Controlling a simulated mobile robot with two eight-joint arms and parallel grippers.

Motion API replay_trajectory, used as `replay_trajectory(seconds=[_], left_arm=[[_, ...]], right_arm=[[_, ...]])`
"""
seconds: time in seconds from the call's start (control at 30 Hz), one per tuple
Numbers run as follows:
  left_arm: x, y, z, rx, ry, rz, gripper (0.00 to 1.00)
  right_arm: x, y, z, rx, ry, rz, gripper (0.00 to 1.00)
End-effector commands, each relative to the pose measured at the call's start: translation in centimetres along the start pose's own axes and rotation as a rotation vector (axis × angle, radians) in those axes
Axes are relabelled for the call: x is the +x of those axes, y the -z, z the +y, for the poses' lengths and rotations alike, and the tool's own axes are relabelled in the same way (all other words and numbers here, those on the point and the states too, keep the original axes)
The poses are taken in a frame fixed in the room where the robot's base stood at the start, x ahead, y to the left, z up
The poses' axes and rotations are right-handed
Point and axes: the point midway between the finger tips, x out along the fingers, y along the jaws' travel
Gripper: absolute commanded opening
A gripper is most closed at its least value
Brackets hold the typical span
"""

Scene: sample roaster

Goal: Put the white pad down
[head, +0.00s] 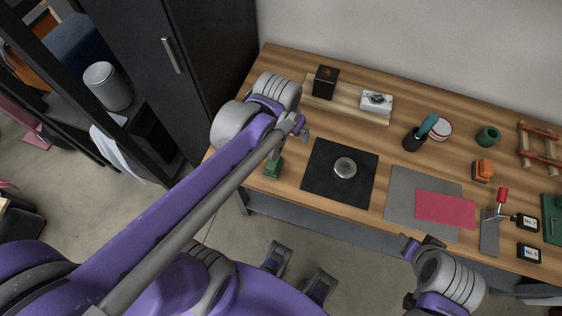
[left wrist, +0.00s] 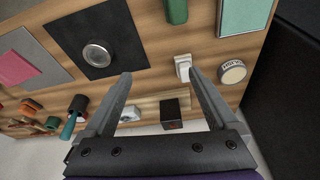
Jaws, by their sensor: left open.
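A small white piece that looks like the white pad (left wrist: 183,67) rests on the wooden table, seen in the left wrist view. It lies just inside the right-hand fingertip of my left gripper (left wrist: 160,75); whether they touch I cannot tell. The jaws are wide apart and nothing is clamped between them. In the head view my left gripper (head: 303,131) is over the table's left part, and the arm and wrist hide the white pad there. My right arm's end (head: 425,243) is at the table's front edge; its fingers do not show clearly.
A black mat (head: 322,190) with a round metal piece (head: 345,167) lies right of my left gripper. A green block (head: 273,168) stands near the front edge. A wooden board (head: 340,107) holds a black box (head: 326,82) and a white box (head: 376,101). A round tin (left wrist: 232,71) stands beside the pad.

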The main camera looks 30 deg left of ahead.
Motion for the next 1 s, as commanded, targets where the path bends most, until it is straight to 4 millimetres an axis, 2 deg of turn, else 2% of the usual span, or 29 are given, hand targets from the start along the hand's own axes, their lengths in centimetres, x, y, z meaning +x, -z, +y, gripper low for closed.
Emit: replay_trajectory(seconds=[0.03,0.2,0.4,0.73,1.0], left_arm=[[-0.4,-2.1,0.5,0.018,-0.005,0.031,0.92],[-0.7,-6.6,1.5,0.061,-0.02,0.12,0.92],[-0.4,-8.9,1.9,0.083,-0.029,0.169,0.92],[-0.4,-9.0,2.0,0.084,-0.03,0.174,0.92],[-3.7,-7.0,2.0,0.084,-0.031,0.193,0.92]], right_arm=[[0.0,0.0,0.0,0.0,0.0,0.0,0.5],[0.0,0.0,0.0,0.0,0.0,0.0,0.5],[0.0,0.0,0.0,0.0,0.0,0.0,0.5],[-0.1,0.1,0.0,0.0,0.0,0.001,0.5],[-2.9,2.6,0.0,0.0,0.0,0.02,0.5]])
